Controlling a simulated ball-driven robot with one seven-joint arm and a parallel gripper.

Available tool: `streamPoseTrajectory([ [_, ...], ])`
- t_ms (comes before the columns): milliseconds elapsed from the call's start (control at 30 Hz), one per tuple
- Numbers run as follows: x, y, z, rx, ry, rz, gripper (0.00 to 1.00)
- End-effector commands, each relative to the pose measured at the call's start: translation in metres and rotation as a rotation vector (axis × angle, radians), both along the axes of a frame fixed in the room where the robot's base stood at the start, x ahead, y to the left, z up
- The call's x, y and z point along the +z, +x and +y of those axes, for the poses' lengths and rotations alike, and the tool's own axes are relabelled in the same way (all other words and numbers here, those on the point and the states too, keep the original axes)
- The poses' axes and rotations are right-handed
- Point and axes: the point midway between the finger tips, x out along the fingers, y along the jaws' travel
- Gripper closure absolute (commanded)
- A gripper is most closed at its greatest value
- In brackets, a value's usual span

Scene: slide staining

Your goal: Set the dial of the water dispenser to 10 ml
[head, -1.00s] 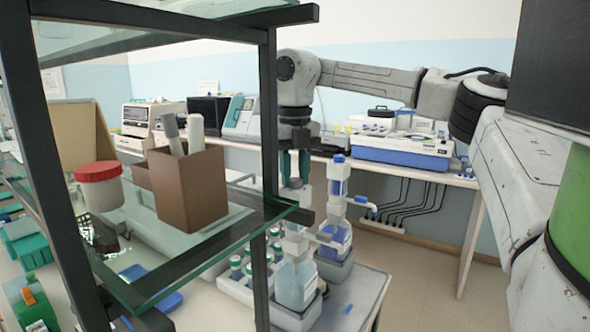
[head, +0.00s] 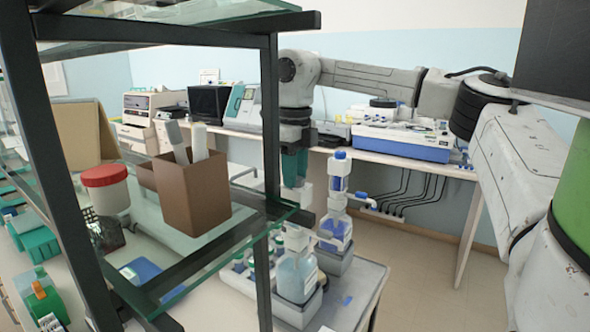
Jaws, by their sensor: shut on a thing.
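The water dispenser (head: 296,278), a bottle with clear pale liquid and a white pump head, stands in a grey holder at the front of the cart, partly behind the shelf post and glass edge. My gripper (head: 295,182) points straight down above it, with teal fingers shut on the dispenser's upper part. The dial and its setting are too small and too covered to read. A second dispenser (head: 336,230) with blue liquid and a blue cap stands just behind it to the right, apart from my fingers.
A dark-framed glass shelf (head: 240,215) stands close on the left, its corner beside my gripper. It holds a brown box (head: 192,190) and a red-lidded jar (head: 106,190). Small bottles (head: 240,264) stand left of the dispensers. The floor to the right is clear.

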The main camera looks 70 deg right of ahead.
Motion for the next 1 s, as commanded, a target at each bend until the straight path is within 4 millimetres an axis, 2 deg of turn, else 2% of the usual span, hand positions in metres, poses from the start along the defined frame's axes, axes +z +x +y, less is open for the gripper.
streamPoseTrajectory([
  [467,0.0004,0.0005,0.0003,0.016,0.001,-0.002,0.99],
  [500,0.0004,0.0005,0.0003,0.016,0.001,-0.002,0.67],
  [767,0.0002,0.0003,0.0002,0.015,0.001,-0.001,0.43],
  [1000,0.0007,0.0001,0.0001,0.015,0.000,-0.001,0.43],
])
